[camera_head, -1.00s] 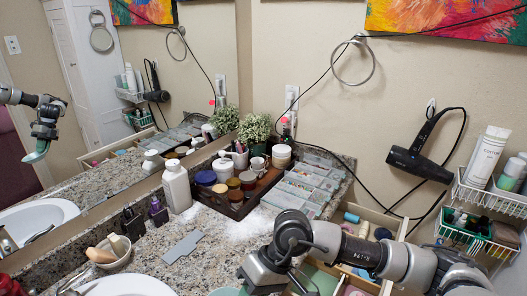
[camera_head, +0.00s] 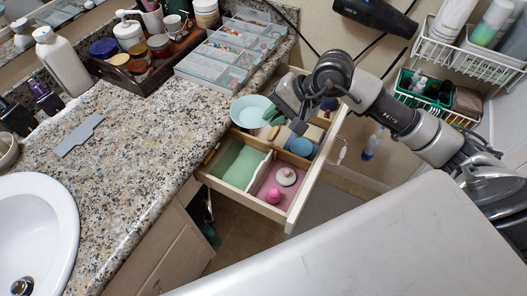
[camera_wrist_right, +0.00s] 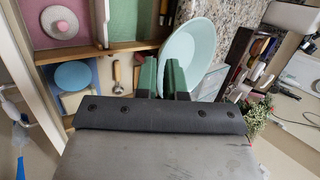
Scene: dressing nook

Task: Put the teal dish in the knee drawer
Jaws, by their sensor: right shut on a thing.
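The teal dish (camera_head: 252,111) is a shallow round bowl, held over the back left part of the open drawer, beside the counter edge. My right gripper (camera_head: 279,116) is shut on its rim; in the right wrist view the dish (camera_wrist_right: 193,48) shows at the green fingers (camera_wrist_right: 163,78). The knee drawer (camera_head: 231,189) is pulled out below the counter. It has a green-lined compartment (camera_head: 240,166) at the front left and a pink-lined one (camera_head: 270,185) at the front right. The dish and arm hide part of its back. My left gripper is out of view.
A blue round item (camera_head: 301,147) lies farther back. The counter (camera_head: 130,150) bears a clear organizer (camera_head: 235,50). Wire baskets (camera_head: 470,55) hang at right.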

